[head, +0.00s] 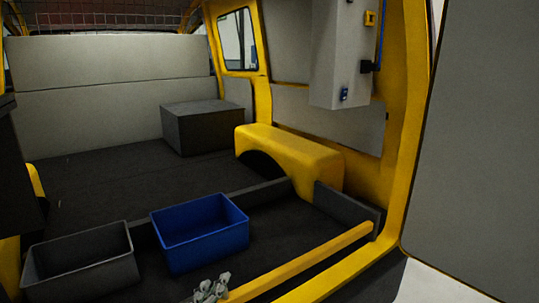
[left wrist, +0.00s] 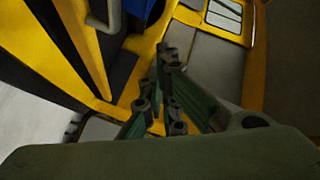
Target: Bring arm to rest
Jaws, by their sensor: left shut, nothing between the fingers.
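My left gripper (head: 212,289) shows at the bottom edge of the head view, in front of the blue bin and the yellow sill. Only its grey, linked finger parts are in the picture there. In the left wrist view the dark green fingers of this gripper (left wrist: 160,95) point away from the camera, shut and empty. My right gripper is in neither view.
A blue bin (head: 201,236) and a grey bin (head: 80,262) stand on the dark van floor near the sill (head: 299,262). Behind are a yellow wheel arch (head: 295,152) and a dark box (head: 200,128). A grey cabinet (head: 335,60) hangs at upper right.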

